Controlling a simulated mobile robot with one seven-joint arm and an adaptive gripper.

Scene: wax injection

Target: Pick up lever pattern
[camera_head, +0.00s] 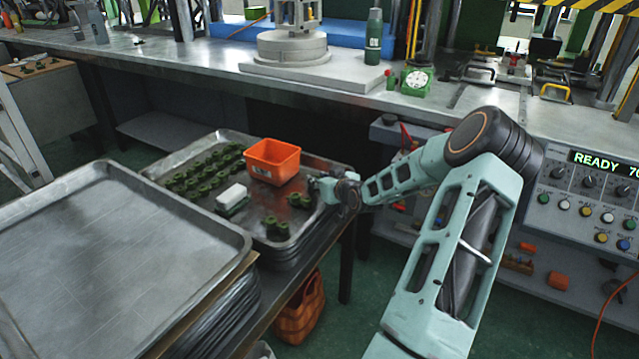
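Several small dark green patterns (196,178) lie in rows in a metal tray (318,163). A small group of green patterns (300,200) is near the tray's right side, and another (276,228) is near its front. Which of them are lever patterns I cannot tell at this size. My gripper (313,189) is over the right side of the tray, just beside the right group. Its fingers are small and partly hidden by my wrist, so I cannot tell whether they are open or touch a pattern.
An orange bin (272,161) and a white block-like object (232,198) stand in the same tray. An empty metal tray (110,265) tops a stack at the left. A workbench (200,55) with machines runs behind. A control panel (590,205) stands at the right.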

